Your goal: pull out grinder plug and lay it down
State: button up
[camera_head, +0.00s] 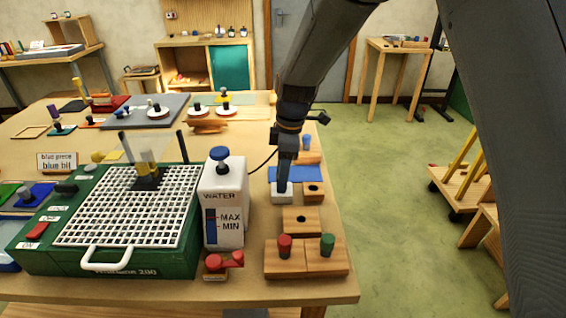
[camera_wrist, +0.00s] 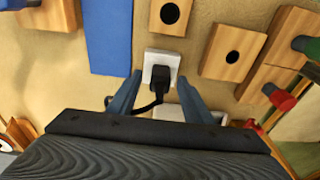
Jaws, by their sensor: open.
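The grinder plug (camera_wrist: 160,76) is black, with a black cord leading from it. It sits in a white socket (camera_wrist: 164,58) on the table in the wrist view. My gripper (camera_wrist: 160,78) is open, its two fingers on either side of the plug and cord, with no clear contact. In the head view my gripper (camera_head: 281,185) points down over the white socket (camera_head: 283,197) near the table's right edge; the plug is mostly hidden there. The green grinder (camera_head: 125,262) with a white grid top stands to the left.
A white water tank (camera_head: 226,205) stands left of the socket. Wooden blocks with holes (camera_head: 300,221) and a block with a red and a green knob (camera_head: 306,262) lie close in front. A blue mat (camera_head: 293,174) lies behind. The tabletop farther back (camera_head: 255,120) has free room.

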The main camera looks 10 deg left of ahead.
jog(key=shift+f, duration=0.25)
grip_shut()
jog(key=shift+r+p, duration=0.55)
jog(key=shift+r, duration=0.4)
dwell(1.3)
jog(key=shift+r, duration=0.6)
